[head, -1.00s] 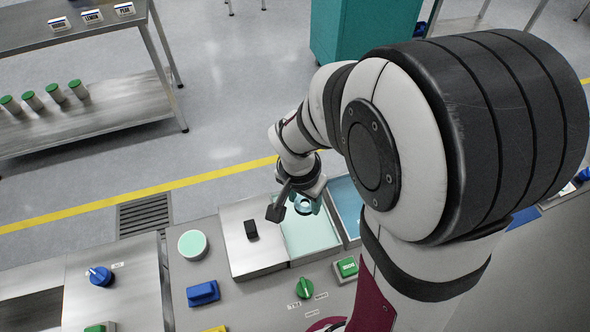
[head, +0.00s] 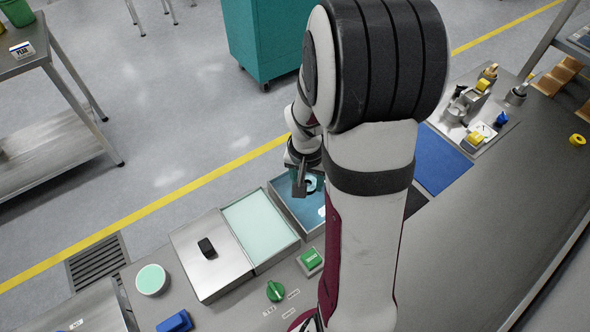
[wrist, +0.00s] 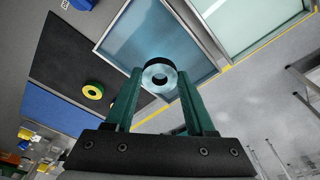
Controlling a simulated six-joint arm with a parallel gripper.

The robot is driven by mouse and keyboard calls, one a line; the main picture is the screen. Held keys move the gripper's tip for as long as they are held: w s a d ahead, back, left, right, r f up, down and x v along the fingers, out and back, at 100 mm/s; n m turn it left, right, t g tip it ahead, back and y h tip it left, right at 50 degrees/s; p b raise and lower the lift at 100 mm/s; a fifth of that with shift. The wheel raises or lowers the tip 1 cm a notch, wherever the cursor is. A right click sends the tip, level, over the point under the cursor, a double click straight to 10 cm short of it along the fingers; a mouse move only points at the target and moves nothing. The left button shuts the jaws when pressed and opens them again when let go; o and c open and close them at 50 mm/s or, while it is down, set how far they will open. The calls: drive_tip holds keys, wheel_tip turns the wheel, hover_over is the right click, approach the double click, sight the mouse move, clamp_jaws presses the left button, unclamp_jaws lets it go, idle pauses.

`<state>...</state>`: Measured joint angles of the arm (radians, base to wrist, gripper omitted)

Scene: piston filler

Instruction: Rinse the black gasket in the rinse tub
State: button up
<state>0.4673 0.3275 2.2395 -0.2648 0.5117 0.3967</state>
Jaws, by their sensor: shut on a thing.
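My gripper (head: 312,186) is over the blue-water tub (head: 284,192), partly hidden by my arm in the head view. In the wrist view, its green fingers (wrist: 160,82) are shut on a ring, the gasket (wrist: 160,65). The gasket has a dark hole and a shiny blue-grey sheen, so its black colour is hard to confirm. The blue tub (wrist: 137,35) lies beneath it. Whether the gasket touches the water cannot be told. A tub of pale green liquid (head: 258,222) stands beside the blue one, to its left in the head view.
A green button (head: 311,259) and a green knob (head: 275,290) are in front. A yellow ring (wrist: 93,91) lies on the black mat (wrist: 75,65), beside a blue mat (head: 443,160).

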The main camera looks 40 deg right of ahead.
drive_tip(key=shift+f, duration=3.85)
drive_tip(key=shift+r, duration=0.1)
drive_tip(key=shift+r, duration=0.85)
drive_tip(key=shift+f, duration=0.15)
drive_tip(key=shift+f, duration=0.75)
drive_tip(key=shift+r, duration=0.9)
drive_tip(key=shift+r, duration=2.25)
